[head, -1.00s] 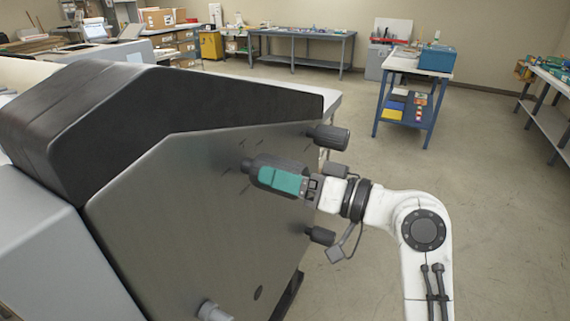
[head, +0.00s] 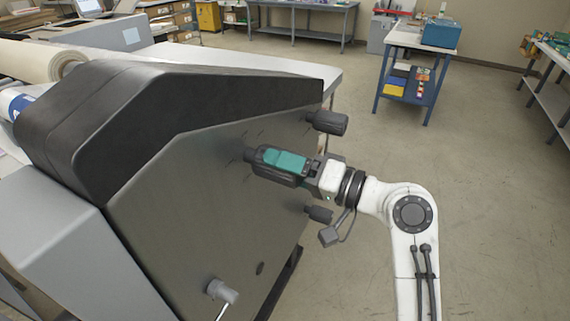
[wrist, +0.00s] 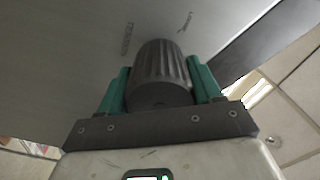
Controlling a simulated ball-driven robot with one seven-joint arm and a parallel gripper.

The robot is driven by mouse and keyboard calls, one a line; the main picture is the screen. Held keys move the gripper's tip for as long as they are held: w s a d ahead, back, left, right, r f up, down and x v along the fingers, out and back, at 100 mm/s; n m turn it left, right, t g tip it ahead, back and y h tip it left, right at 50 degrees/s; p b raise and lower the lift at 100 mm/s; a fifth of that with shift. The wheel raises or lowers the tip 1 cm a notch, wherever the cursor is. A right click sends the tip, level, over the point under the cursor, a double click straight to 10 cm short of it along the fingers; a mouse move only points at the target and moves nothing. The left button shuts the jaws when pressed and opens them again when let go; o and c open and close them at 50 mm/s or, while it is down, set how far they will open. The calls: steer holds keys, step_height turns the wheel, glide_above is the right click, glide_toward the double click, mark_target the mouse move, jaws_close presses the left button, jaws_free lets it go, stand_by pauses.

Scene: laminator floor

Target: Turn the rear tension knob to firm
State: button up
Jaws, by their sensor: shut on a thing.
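A dark ribbed knob (wrist: 160,75) stands out from the grey side panel (head: 190,215) of the laminator. Printed marks on the panel beside it include one that looks like TENSION; the other is too small to read surely. My gripper (wrist: 160,66) is shut on this knob, with a teal finger on each side touching or very close to its flanks. In the head view the teal finger (head: 285,160) lies along the knob and covers part of it. The knob's pointer, if any, is not visible.
Another dark knob (head: 326,122) sits above right of my gripper and a smaller one (head: 319,214) below it. A crank handle (head: 222,291) sticks out low on the panel. A blue cart (head: 412,80) stands behind; open floor lies to the right.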

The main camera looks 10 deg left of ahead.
steer(key=o, duration=1)
steer(key=shift+d, duration=0.1)
steer(key=b+v, duration=0.3)
steer(key=v, duration=0.7)
steer(key=shift+s+d, duration=0.15)
steer(key=shift+d, duration=0.2)
